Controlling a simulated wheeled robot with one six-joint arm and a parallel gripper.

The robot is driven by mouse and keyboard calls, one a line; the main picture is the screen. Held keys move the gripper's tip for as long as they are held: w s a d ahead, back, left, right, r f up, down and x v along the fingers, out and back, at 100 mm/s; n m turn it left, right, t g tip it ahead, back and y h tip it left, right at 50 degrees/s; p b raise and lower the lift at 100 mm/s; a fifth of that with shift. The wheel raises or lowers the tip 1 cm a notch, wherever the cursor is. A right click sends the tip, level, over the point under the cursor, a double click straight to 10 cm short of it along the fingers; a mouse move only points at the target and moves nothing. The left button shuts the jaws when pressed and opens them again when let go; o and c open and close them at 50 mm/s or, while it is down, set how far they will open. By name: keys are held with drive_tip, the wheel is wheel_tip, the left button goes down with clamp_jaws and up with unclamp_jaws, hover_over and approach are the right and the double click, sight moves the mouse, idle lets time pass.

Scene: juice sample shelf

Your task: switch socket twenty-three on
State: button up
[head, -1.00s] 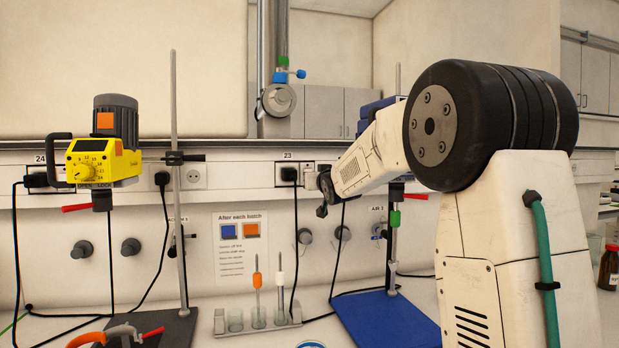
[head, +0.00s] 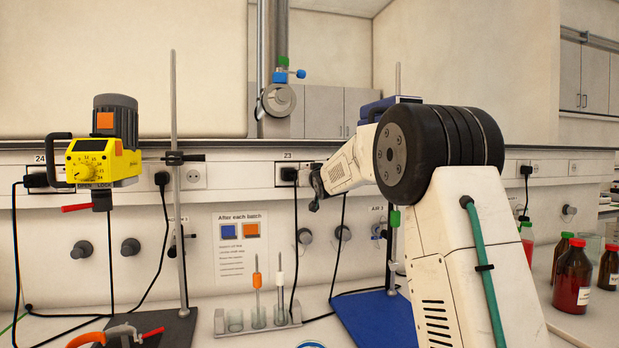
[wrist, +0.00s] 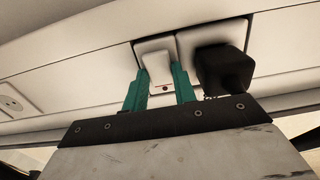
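Socket twenty-three (head: 281,181) is on the wall rail under the label 23, with a black plug (head: 289,174) in it. My gripper (head: 316,182) is just right of that plug in the head view, its fingertips hard to make out there. In the wrist view the two teal fingers (wrist: 160,91) stand apart, on either side of a white rocker switch (wrist: 156,58) with a small red mark below it. The black plug (wrist: 223,68) is beside the switch on the right. I cannot tell whether the fingers touch the switch, or which way it is set.
Socket 24 (head: 40,179) and a yellow stirrer (head: 100,162) are at the left. A tube rack (head: 258,322) and blue stand base (head: 385,318) are on the bench below. Red bottles (head: 572,277) stand at the right. Cables hang below the rail.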

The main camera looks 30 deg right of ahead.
drive_tip(key=shift+f+t+h, duration=0.2)
drive_tip(key=shift+f+t, duration=0.05)
drive_tip(key=shift+t, duration=0.55)
drive_tip(key=shift+f+t+h, duration=0.2)
drive_tip(key=shift+t, duration=0.6)
drive_tip(key=shift+o, duration=0.2)
drive_tip(key=o, duration=0.7)
drive_tip(key=v, duration=0.7)
drive_tip(key=shift+s+a+f, duration=0.1)
drive_tip(key=shift+s+a, duration=0.05)
drive_tip(key=shift+s, duration=0.25)
